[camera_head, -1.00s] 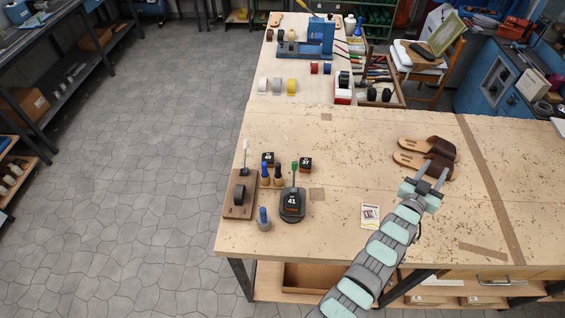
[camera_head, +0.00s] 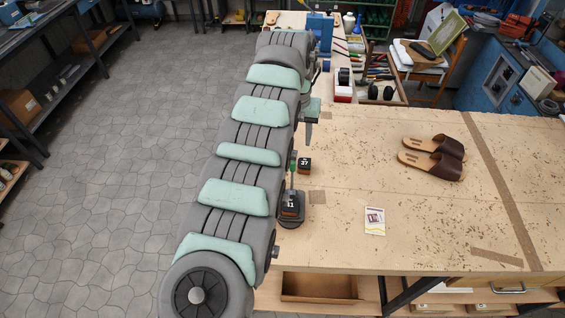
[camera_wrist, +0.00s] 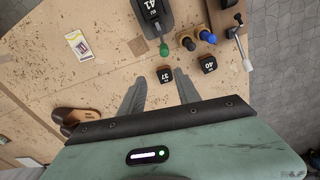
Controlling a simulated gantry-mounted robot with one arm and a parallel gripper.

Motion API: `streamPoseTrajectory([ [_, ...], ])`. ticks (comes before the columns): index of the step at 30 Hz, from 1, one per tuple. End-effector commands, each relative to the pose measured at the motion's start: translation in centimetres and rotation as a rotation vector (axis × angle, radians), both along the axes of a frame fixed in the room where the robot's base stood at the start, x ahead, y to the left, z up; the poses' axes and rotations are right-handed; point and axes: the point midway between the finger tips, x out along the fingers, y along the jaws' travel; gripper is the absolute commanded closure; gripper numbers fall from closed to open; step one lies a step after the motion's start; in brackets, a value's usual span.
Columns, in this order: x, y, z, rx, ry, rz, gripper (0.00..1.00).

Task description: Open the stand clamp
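A black stand marked 41 (camera_head: 291,210) with an upright green-tipped lever (camera_head: 292,167) is on the bench, partly covered by my arm. In the wrist view the stand (camera_wrist: 152,14) is at the top, its green knob (camera_wrist: 164,49) pointing toward my gripper. A wooden board (camera_wrist: 239,45) with a white-tipped handle (camera_wrist: 247,65) is at the upper right; my arm hides it in the head view. I cannot tell which of these is the stand clamp. My gripper (camera_wrist: 160,84) is open and empty, fingers apart, on the far side of the stand.
Black blocks marked 37 (camera_wrist: 165,75) and 40 (camera_wrist: 208,63) lie near my fingers. Blue-topped tools (camera_wrist: 207,36) stand between the lever and board. Brown sandals (camera_head: 433,157) and a card (camera_head: 374,221) lie right. The bench between them has free room.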

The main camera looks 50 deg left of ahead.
Motion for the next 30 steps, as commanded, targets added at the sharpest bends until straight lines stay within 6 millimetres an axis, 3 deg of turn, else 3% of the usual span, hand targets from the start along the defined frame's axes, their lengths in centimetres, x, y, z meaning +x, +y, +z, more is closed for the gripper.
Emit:
streamPoseTrajectory([
  [3, -1.8, 0.0, 0.9, -0.02, 0.046, 0.008, 0.61],
  [8, -2.1, -0.1, 0.3, -0.025, 0.055, 0.009, 0.61],
  [14, -2.0, -0.3, -2.3, -0.027, 0.054, 0.008, 0.61],
  [24, -1.7, -0.6, -8.6, -0.025, 0.051, 0.007, 0.61],
  [30, -1.7, -0.4, -9.9, -0.023, 0.05, 0.01, 0.61],
])
